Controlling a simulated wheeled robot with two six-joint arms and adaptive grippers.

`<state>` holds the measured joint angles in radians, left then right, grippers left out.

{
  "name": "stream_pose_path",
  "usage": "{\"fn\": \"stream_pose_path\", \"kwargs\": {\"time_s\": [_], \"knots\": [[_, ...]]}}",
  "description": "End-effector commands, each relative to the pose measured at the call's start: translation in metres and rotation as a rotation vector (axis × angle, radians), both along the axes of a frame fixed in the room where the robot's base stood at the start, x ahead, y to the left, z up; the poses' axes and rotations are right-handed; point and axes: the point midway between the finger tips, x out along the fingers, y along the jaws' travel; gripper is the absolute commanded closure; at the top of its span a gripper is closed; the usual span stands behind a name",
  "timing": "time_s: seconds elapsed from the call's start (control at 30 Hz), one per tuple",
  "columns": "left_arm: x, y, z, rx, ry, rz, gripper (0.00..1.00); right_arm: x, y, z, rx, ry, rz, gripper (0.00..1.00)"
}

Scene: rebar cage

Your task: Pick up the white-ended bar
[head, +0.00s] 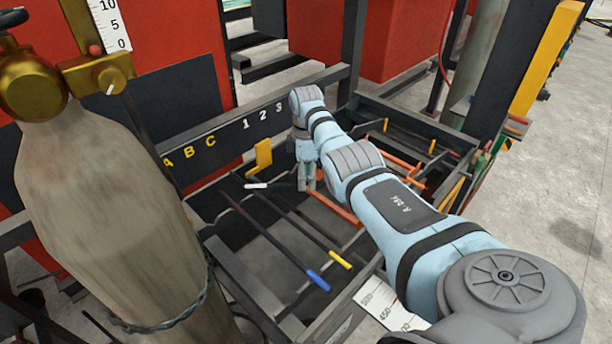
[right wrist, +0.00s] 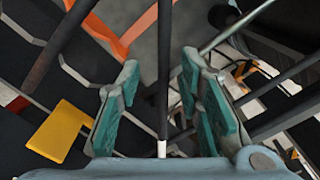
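The white-ended bar (right wrist: 163,90) is a dark rod that runs between the fingers of my right gripper (right wrist: 160,100) in the right wrist view. Its white tip (head: 256,185) shows left of my right gripper (head: 307,178) in the head view. The gripper points down over the tray frame. Its teal pads stand apart on either side of the bar, with gaps visible. In the head view my arm hides part of the bar. My left gripper is not in view.
A blue-ended bar (head: 318,279) and a yellow-ended bar (head: 340,260) lie in the tray nearby. A yellow bracket (head: 263,157) and orange rods (head: 332,208) are close to the gripper. A large gas cylinder (head: 100,200) stands at left.

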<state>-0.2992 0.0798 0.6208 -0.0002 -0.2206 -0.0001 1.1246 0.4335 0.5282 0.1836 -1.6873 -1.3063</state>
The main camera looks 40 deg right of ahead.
Motion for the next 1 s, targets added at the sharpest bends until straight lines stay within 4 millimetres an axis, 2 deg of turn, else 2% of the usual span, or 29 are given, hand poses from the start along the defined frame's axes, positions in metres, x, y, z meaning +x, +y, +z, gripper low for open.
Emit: {"fn": "stream_pose_path", "kwargs": {"time_s": [0.03, 0.23, 0.43, 0.83, 1.0], "knots": [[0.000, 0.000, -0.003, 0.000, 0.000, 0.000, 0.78, 0.000, 0.000, -0.005, 0.001, 0.001, 0.000, 0.67], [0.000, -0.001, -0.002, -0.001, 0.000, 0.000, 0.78, 0.000, 0.000, -0.005, 0.000, 0.000, 0.000, 0.69], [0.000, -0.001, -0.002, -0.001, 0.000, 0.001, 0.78, 0.000, 0.000, -0.005, 0.000, 0.000, 0.000, 1.00], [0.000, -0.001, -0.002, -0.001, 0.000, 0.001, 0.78, 0.000, 0.000, -0.004, 0.000, 0.000, 0.000, 1.00], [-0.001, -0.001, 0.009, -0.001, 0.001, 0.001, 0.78, 0.000, 0.000, 0.005, 0.000, 0.000, -0.001, 1.00]]}}
